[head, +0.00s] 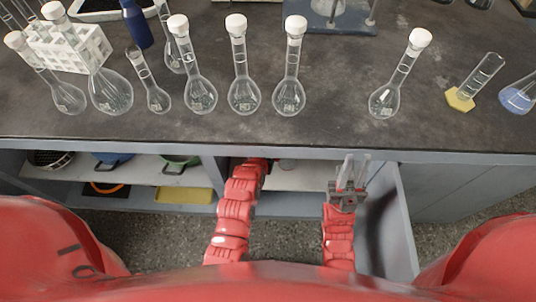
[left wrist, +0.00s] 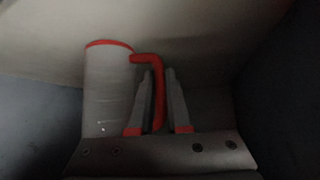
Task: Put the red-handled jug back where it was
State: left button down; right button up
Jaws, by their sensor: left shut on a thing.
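The red-handled jug (left wrist: 107,90) shows in the left wrist view as a pale cylinder with a red rim and a red handle (left wrist: 159,85). It stands upright at the left of that view. My left gripper (left wrist: 159,95) is shut on the handle, one finger on each side. In the head view my left forearm reaches into the cupboard under the bench, and its gripper is hidden by the bench edge. My right gripper (head: 357,160) is open and empty in front of the cupboard opening, beside the open door.
The cupboard shelf (head: 300,178) has a side wall on its left. The open door (head: 388,220) stands at the right. The left bay holds a green pot (head: 180,163), a blue pot (head: 112,158) and a yellow tray (head: 183,195). Several glass flasks (head: 243,92) stand on the benchtop.

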pick_arm(q)
jog(key=c, duration=0.9)
grip_release()
jog(key=p+v, duration=0.1)
jog(key=v, duration=1.1)
